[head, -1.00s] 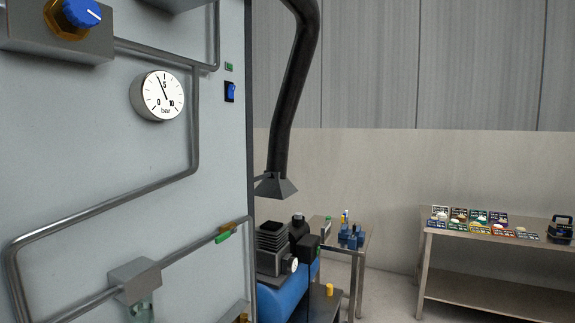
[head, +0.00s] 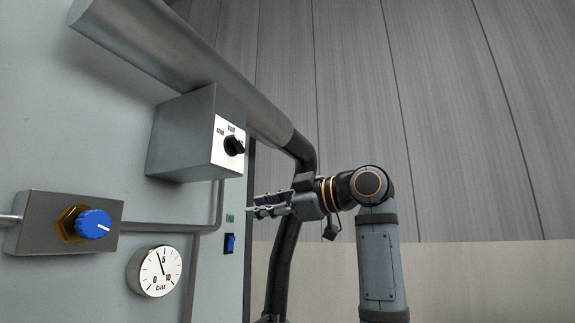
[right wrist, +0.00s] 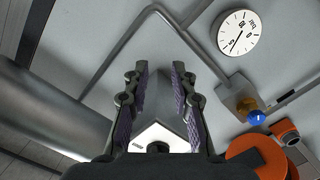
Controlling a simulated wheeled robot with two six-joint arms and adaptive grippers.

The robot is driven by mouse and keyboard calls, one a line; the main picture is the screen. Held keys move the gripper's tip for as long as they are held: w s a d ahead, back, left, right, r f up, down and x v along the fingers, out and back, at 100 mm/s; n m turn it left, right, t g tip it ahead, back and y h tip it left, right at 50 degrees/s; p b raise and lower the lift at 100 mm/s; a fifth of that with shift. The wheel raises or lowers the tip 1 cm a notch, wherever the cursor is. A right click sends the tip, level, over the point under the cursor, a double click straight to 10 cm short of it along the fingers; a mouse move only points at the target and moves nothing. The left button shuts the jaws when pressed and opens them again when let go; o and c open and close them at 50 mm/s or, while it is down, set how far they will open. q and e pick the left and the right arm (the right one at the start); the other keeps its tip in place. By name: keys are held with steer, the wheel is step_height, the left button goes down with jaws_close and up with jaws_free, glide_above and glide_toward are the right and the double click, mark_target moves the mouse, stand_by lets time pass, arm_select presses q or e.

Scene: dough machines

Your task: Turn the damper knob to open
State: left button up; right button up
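The damper knob (head: 234,146) is a small black knob on the white labelled face of a grey box (head: 182,135) under a large duct. The labels are too small to read surely. In the right wrist view the knob (right wrist: 158,147) shows partly, low between the fingers, on the white face of the box (right wrist: 155,100). My right gripper (head: 250,206) is below and right of the knob in the head view, apart from it. Its fingers (right wrist: 160,72) are spread and empty in the wrist view. My left gripper is not in view.
The metal duct (head: 165,65) runs above the box and joins a black pipe (head: 285,265). A blue knob (head: 93,224), a pressure gauge (head: 155,271) and a blue switch (head: 230,243) are on the panel below.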

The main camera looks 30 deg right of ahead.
mark_target(240, 145)
steer(key=s+a+r+n+y+p, duration=0.1)
steer(key=s+r+n, duration=0.3)
steer(key=s+r, duration=0.85)
steer(key=shift+w+a+f+p, duration=0.3)
steer(key=shift+w+a+f, duration=0.05)
steer(key=shift+w+a, duration=0.3)
steer(key=shift+w+a+f+p, duration=0.25)
steer(key=shift+w+a+f, duration=0.1)
steer(key=shift+w+a, duration=0.25)
steer(key=shift+w+a+f+p, duration=0.3)
steer(key=shift+w+a+f, duration=0.05)
steer(key=shift+w+a, duration=0.3)
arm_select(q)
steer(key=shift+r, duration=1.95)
arm_select(e)
steer(key=shift+x, duration=0.85)
steer(key=shift+a, duration=0.15)
